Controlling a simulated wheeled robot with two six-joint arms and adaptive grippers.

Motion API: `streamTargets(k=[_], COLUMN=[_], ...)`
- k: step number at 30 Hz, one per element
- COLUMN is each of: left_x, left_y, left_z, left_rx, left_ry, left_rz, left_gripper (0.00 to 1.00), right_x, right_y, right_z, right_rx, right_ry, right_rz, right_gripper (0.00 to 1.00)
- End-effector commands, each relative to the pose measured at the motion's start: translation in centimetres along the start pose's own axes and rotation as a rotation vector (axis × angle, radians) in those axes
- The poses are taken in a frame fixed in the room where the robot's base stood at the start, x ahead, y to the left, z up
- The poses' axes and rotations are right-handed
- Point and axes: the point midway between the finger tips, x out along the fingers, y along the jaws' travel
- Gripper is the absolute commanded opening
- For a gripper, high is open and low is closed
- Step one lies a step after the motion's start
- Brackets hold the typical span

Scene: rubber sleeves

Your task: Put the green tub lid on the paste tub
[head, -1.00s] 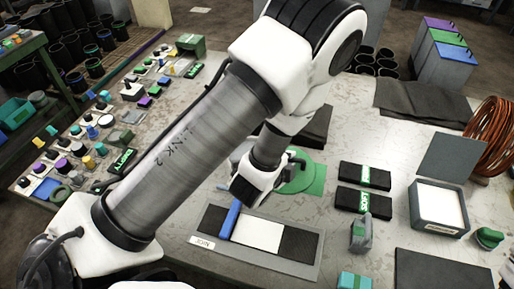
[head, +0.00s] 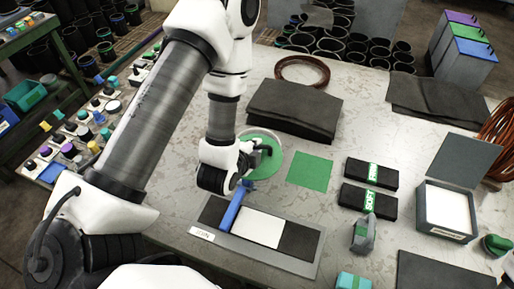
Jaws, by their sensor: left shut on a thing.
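The green tub lid (head: 266,162) is a flat green disc near the middle of the head view. My left gripper (head: 242,165) is shut on the lid's left edge. A pale round rim (head: 262,131) shows behind and around the lid, and looks like the paste tub's. The lid appears over this rim, but I cannot tell whether it touches or is seated. Most of the tub is hidden by the lid and my gripper. A bare green square (head: 310,172) lies on the table to the right. My right gripper is not in view.
The joining board (head: 301,262) with a blue tool (head: 232,207) lies in front of my left gripper. A black sheet stack (head: 294,112) is behind it. Black blocks (head: 371,173), a grey box (head: 446,228) and a grey clamp-like object (head: 363,238) stand to the right.

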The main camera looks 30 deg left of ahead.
Motion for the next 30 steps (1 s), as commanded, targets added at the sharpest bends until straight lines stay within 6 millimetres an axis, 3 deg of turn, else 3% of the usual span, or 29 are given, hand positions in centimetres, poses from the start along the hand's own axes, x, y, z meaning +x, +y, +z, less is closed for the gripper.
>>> streamTargets(k=[1,5,7,13,21,30], left_x=[1.3,2.6,3.2,6.2,8.3,8.5], left_y=[0.4,-0.4,-2.4,-3.8,-0.9,-0.5], left_z=[0.4,0.8,0.8,1.6,2.4,2.5], left_rx=[-0.004,-0.004,-0.004,0.0,0.003,0.001], left_ry=[-0.002,0.0,-0.001,-0.001,-0.001,-0.001], left_rz=[-0.009,-0.007,-0.003,0.0,0.003,0.001], left_gripper=[0.0,0.0,0.0,0.0,0.0,0.0], right_x=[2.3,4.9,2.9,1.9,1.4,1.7], right_y=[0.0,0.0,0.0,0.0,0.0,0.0], right_z=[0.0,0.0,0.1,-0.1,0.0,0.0], right_rx=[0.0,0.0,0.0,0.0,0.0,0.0], right_ry=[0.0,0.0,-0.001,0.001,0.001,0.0], right_rz=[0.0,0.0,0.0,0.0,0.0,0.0], right_gripper=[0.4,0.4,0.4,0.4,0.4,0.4])
